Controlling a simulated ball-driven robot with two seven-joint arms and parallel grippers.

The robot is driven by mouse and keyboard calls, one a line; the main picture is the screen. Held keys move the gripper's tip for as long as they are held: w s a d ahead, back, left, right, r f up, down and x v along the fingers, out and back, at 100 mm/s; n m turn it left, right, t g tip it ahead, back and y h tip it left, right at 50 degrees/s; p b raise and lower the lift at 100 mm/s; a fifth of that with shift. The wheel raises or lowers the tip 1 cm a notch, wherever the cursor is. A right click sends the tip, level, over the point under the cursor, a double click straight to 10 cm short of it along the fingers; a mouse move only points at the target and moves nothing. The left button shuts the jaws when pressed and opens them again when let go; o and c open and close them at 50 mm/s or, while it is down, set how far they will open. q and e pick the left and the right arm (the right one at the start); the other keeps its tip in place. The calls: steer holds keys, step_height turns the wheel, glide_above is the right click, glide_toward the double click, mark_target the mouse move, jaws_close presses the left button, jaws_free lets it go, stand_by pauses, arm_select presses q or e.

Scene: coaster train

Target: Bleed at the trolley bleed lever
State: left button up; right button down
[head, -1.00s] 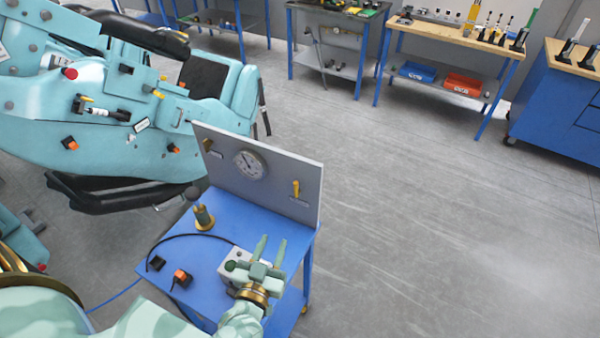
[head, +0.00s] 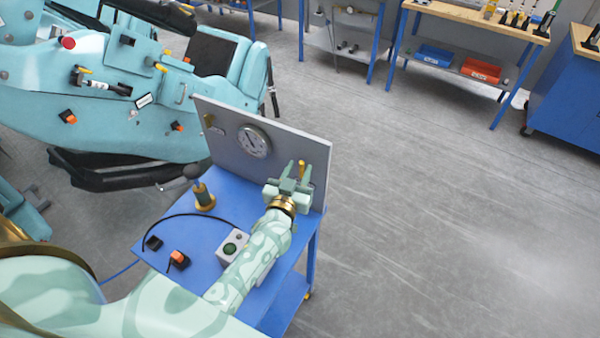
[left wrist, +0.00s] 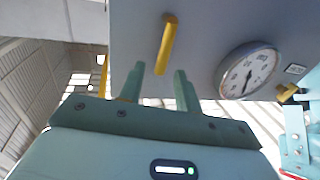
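A grey upright panel (head: 230,125) stands at the back of the blue trolley (head: 225,187). A yellow lever (head: 302,168) hangs on its right part; which lever is the bleed one is not legible. It also shows in the left wrist view (left wrist: 167,42), pointing towards the gap between my fingers. My left gripper (head: 294,168) is open in front of this lever; I cannot tell whether the fingers are around it. The fingertips also show in the left wrist view (left wrist: 159,70). My right gripper is out of view.
A round gauge (head: 254,141) and another yellow handle (head: 208,120) are on the panel's left part. A black-knobbed lever (head: 203,192), a grey box with a green button (head: 234,243) and an orange switch (head: 178,258) are on the trolley. A turquoise coaster train (head: 110,115) stands left; floor right is clear.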

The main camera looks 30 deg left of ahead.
arm_select(q)
steer(key=shift+w+a, duration=0.15)
steer(key=shift+w, duration=0.7)
jaws_close()
